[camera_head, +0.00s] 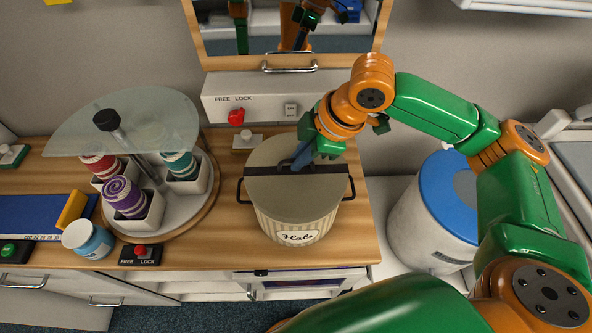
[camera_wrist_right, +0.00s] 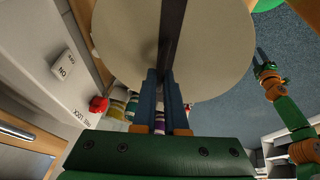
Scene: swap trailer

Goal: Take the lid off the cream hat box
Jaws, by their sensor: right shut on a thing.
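The cream hat box (camera_head: 291,229) stands on the wooden counter, with striped sides, a "Hats" label and dark side handles. Its round beige lid (camera_head: 295,200) lies over its top, also seen from above in the right wrist view (camera_wrist_right: 220,45). A dark strap (camera_head: 331,168) crosses the lid; it shows in the wrist view too (camera_wrist_right: 172,22). My right gripper (camera_head: 298,163) is shut on the strap near the lid's middle, its fingers hiding the exact contact. My left gripper (camera_wrist_right: 263,66) is small in the wrist view, beyond the lid; its jaw state is unclear.
A blue-white cup (camera_head: 88,240) and a lock button (camera_head: 140,251) are near the front edge. A blue-lidded drum (camera_head: 432,215) stands at right. A mirror cabinet (camera_head: 232,62) is behind.

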